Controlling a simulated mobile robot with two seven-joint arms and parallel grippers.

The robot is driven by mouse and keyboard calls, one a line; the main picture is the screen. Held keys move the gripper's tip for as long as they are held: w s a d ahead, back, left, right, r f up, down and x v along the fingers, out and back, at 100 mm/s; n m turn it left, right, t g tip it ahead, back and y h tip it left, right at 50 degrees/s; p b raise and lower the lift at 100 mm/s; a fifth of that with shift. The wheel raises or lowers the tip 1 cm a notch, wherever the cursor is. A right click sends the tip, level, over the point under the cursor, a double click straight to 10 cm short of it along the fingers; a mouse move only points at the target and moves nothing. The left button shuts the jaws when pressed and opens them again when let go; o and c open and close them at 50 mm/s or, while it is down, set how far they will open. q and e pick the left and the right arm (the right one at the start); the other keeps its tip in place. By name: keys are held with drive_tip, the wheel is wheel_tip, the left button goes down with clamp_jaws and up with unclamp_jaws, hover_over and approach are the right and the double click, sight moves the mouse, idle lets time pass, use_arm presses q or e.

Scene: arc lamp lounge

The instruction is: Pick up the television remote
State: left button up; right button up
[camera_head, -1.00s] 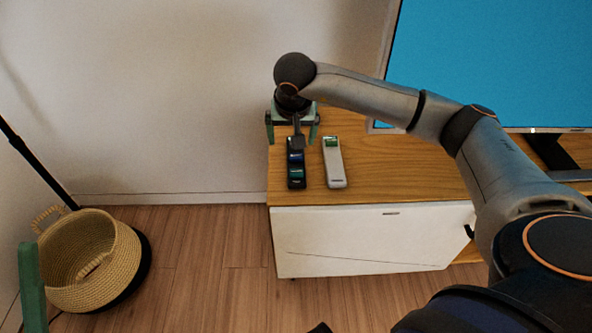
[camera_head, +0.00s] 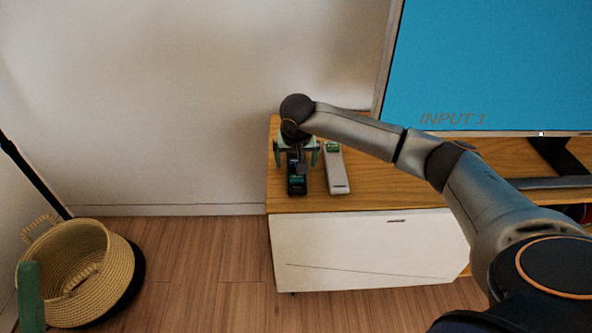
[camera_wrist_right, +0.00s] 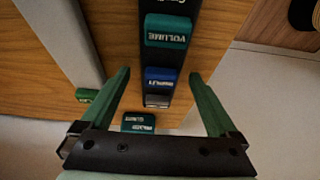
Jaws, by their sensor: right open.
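The black television remote (camera_head: 297,185) lies on the wooden cabinet top near its left end. In the right wrist view, its green VOLUME button (camera_wrist_right: 167,30) and a blue button (camera_wrist_right: 160,75) show. My right gripper (camera_head: 296,160) is open above the remote's far part and hides some of it. In the right wrist view, its two green fingers (camera_wrist_right: 159,73) are apart, one on each side of the remote, with gaps between. Only a green finger of my left gripper (camera_head: 29,293) shows at the lower left.
A pale grey remote (camera_head: 337,172) with a green screen lies just right of the black one. A television (camera_head: 490,70) stands at the back right of the cabinet (camera_head: 400,188). A woven basket (camera_head: 100,265) stands on the floor at left.

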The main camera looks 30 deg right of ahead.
drive_tip(key=shift+c, duration=0.2)
clamp_jaws()
idle(0.6)
